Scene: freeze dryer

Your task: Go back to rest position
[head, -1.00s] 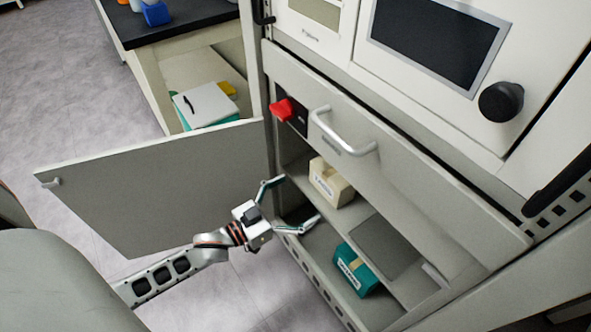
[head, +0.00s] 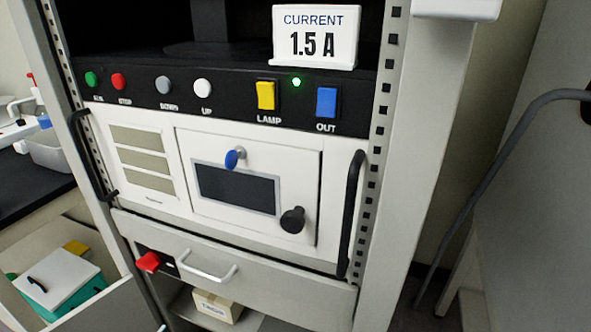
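Neither of my grippers shows in the head view now. The freeze dryer rack fills the view, with a black control panel (head: 225,97) carrying several round buttons, a yellow lamp switch (head: 265,95) and a blue out switch (head: 326,102). A green light (head: 296,82) is lit. A sign (head: 315,37) above reads "CURRENT 1.5 A". Below is a white unit with a dark screen (head: 235,190), a blue knob (head: 234,158) and a black knob (head: 292,220).
A drawer with a silver handle (head: 208,268) and a red knob (head: 148,262) sits below. A cardboard box (head: 217,306) stands on the lower shelf.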

